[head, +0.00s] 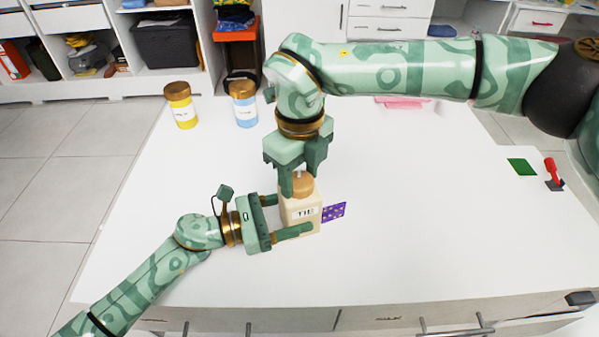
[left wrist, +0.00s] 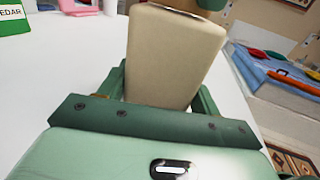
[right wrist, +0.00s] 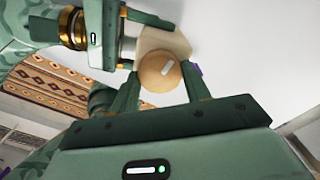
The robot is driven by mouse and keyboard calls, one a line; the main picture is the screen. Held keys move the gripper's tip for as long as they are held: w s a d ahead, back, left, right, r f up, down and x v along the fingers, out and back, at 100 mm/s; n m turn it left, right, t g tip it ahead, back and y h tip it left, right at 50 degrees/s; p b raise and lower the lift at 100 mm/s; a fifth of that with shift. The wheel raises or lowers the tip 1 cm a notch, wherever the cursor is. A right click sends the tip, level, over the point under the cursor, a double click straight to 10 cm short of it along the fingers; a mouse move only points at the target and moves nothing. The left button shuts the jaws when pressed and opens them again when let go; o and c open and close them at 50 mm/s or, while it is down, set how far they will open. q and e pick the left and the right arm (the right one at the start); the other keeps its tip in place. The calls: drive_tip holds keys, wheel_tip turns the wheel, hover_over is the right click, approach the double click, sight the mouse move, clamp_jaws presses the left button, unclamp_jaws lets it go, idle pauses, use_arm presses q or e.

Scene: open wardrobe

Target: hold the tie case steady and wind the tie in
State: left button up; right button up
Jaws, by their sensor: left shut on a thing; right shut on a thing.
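The tie case (head: 300,212) is a cream box labelled "TIE", upright on the white table. A purple patterned tie (head: 334,212) sticks out of its right side. A round tan knob (head: 302,185) sits on its top. My left gripper (head: 293,215) is shut on the case body from the left; the case also fills the left wrist view (left wrist: 170,55). My right gripper (head: 302,180) comes down from above and is shut on the knob, which shows between its fingers in the right wrist view (right wrist: 160,72). The case's far side is hidden.
A yellow jar (head: 183,112) and a blue jar (head: 245,112) stand at the table's back left. A pink item (head: 402,102) lies at the back. A green square (head: 521,167) and a red-handled item (head: 552,172) lie at the right. The table front is clear.

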sight(300, 179)
drive_tip(key=m, duration=0.4)
drive_tip(key=shift+m, duration=0.3)
drive_tip(key=m, duration=0.5)
drive_tip(key=shift+m, duration=0.3)
drive_tip(key=m, duration=1)
drive_tip(key=o, duration=1)
wheel_tip(300, 179, up, 12)
